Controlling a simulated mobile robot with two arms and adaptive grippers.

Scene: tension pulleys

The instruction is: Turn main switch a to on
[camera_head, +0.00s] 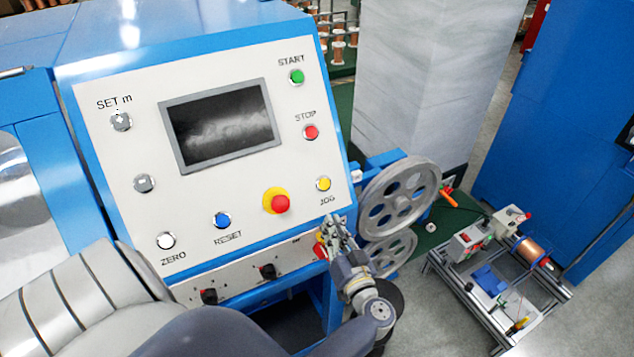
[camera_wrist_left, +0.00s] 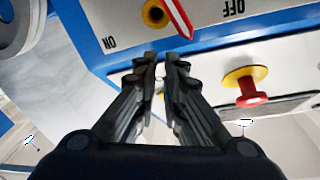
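The main switch has a red handle (camera_wrist_left: 177,17) with a white stripe and a round yellow base (camera_wrist_left: 153,13) at the top of the left wrist view. ON shows left of it and OFF right of it; the handle slants between them, its upper end cut off. In the head view the switch (camera_head: 320,249) is a small red and yellow spot, partly hidden by my gripper. My left gripper (camera_head: 336,232) is in front of the panel's lower right corner. Its fingers (camera_wrist_left: 160,66) are close together with a narrow empty gap, just short of the switch. My right gripper is not in view.
A red mushroom button (camera_head: 280,204) on a yellow ring sits close by on the sloped panel; it also shows in the left wrist view (camera_wrist_left: 247,90). Black knobs (camera_head: 268,272) line the lower strip. Grey pulley wheels (camera_head: 400,198) stand right of the gripper.

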